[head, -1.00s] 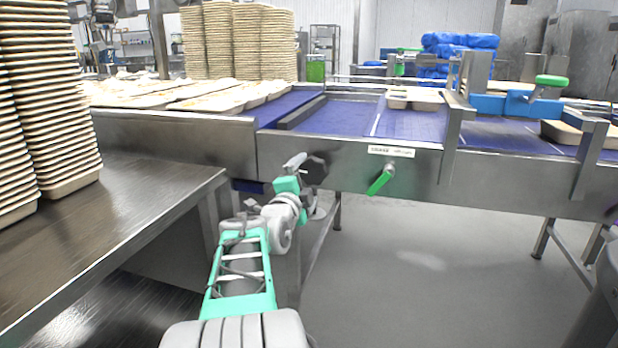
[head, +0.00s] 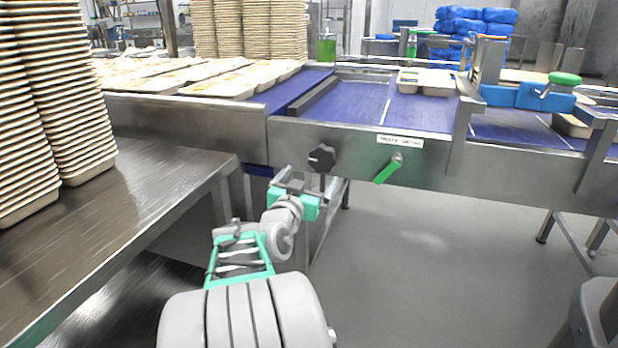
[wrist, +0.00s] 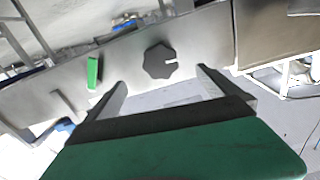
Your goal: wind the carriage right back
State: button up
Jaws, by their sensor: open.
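A black lobed knob (head: 321,158) sits on the steel front side of the conveyor. In the wrist view the knob (wrist: 160,61) shows ahead, between the fingers, with a pale notch mark on its right side. My gripper (wrist: 160,78) is open and empty, its fingers apart and short of the knob. In the head view my gripper (head: 301,182) is just below and left of the knob. A blue block with a green knob (head: 530,96), perhaps the carriage, spans the belt at the right between steel brackets.
A green lever (head: 388,168) is on the same side panel, right of the black knob, under a white label (head: 400,141). A steel table (head: 150,200) with tray stacks (head: 75,100) stands left of my arm.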

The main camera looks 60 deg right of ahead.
aim_at(321, 162)
jog(key=shift+n, duration=0.6)
jog(key=d, duration=0.3)
jog(key=w+d+p, duration=0.1)
jog(key=d, duration=0.3)
jog(key=d+p, duration=0.1)
jog(key=d, duration=0.3)
jog(key=shift+w, duration=0.35)
jog(key=c, duration=1.4)
jog(key=shift+f+m+b, duration=0.25)
jog(key=shift+m+b, duration=0.05)
jog(key=shift+b, duration=0.5)
jog(key=m+b, duration=0.2)
jog(key=b, duration=0.1)
jog(key=shift+r+m, duration=0.25)
jog(key=shift+m, duration=0.05)
jog(key=shift+f, duration=0.1)
